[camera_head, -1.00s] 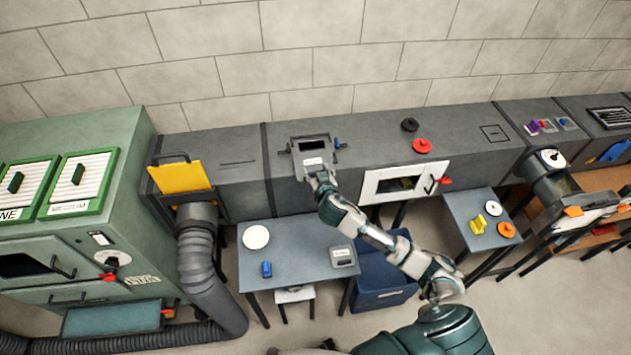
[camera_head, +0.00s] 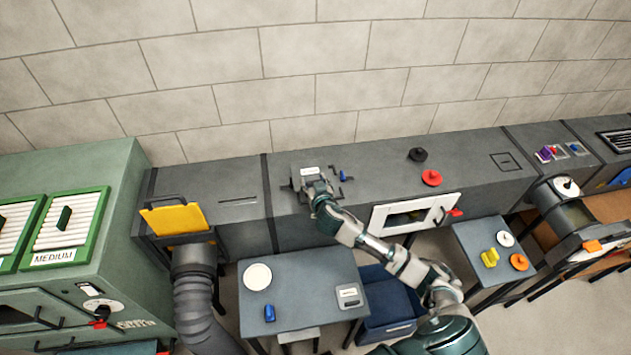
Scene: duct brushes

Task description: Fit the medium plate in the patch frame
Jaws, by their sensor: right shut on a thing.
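The patch frame (camera_head: 297,183) sits on top of the long grey duct, with small blue clamps (camera_head: 343,176) at its right side. A grey plate with a white label (camera_head: 310,171) lies at the frame, over where the opening is. The label is too small to read, and I cannot tell whether the plate is fully seated. My right gripper (camera_head: 317,187) is shut at the plate's near side and partly hides plate and frame. My left gripper is not in view.
A table (camera_head: 290,273) below holds a white disc (camera_head: 257,277), a blue item (camera_head: 270,313) and another labelled grey plate (camera_head: 349,296). A black knob (camera_head: 417,154) and red knob (camera_head: 431,178) stand on the duct to the right. A blue bin (camera_head: 390,322) stands beside the table.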

